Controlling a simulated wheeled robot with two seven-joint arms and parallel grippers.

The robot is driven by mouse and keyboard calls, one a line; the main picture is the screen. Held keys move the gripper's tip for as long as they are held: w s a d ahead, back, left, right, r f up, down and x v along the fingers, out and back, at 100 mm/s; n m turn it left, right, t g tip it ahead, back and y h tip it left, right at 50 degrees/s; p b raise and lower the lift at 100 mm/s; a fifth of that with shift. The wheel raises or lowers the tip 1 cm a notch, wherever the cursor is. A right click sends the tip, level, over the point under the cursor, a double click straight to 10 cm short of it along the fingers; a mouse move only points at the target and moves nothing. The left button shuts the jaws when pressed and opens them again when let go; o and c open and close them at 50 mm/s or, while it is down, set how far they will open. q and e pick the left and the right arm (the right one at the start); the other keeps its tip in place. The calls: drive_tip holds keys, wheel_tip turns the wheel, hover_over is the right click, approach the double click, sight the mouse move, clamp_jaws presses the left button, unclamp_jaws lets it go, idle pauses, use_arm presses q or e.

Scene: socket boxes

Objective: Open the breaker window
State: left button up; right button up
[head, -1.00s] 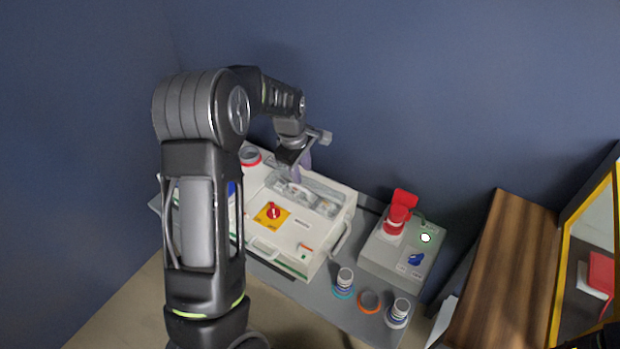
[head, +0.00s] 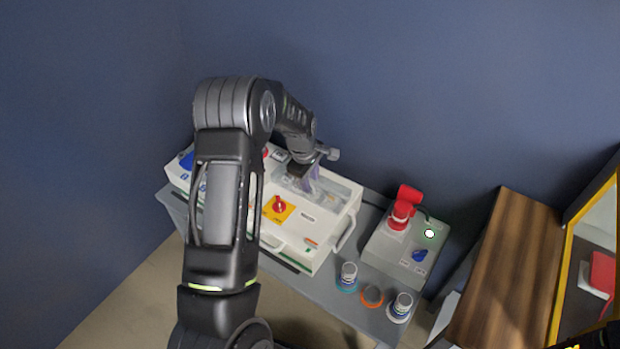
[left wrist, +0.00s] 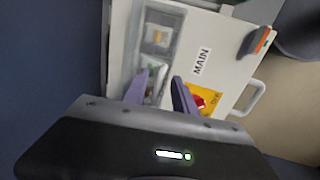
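The white box (head: 310,239) marked MAIN stands on the grey table, with a red rotary switch (head: 279,204) on a yellow plate. The clear breaker window (head: 341,189) is a long panel along its top. In the left wrist view the window (left wrist: 160,38) shows breakers beneath it. The fingertips are at the window's near end in the wrist view; contact cannot be told.
A grey box (head: 393,262) with a red plug stands to the right. Several round sockets, such as the blue-ringed one (head: 347,277), lie along the table's front. A wooden surface (head: 500,260) is farther right. A blue wall rises behind.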

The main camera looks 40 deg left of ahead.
use_arm(q)
drive_tip(key=shift+c, duration=0.5)
clamp_jaws()
idle(0.9)
